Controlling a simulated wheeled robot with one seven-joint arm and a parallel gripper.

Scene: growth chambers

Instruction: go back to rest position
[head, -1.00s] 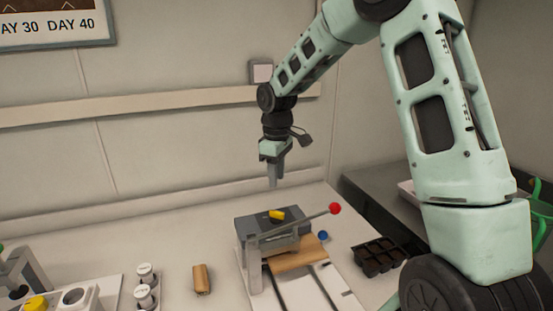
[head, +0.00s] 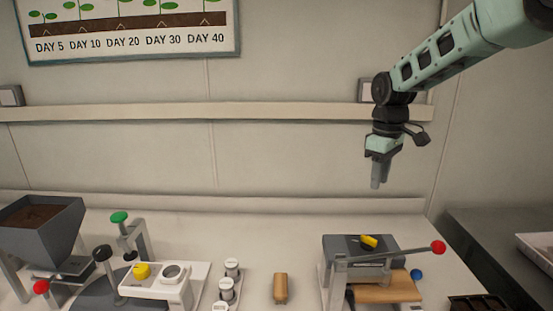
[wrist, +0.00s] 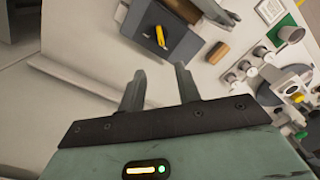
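My gripper (head: 377,183) hangs pointing down in the air above the right part of the white bench, in front of the wall. In the wrist view my gripper (wrist: 160,90) has its two fingers apart with nothing between them. Below it stands a grey press-like device (head: 345,250) with a yellow piece on top and a red-knobbed lever. The device also shows in the wrist view (wrist: 180,42), beyond the fingertips.
A wooden block (head: 281,288) and several white labelled jars (head: 232,268) stand left of the press. A soil hopper (head: 40,222) and a white fixture (head: 150,280) stand further left. A black cell tray (head: 478,304) is at the lower right. A ledge (head: 200,110) crosses the wall.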

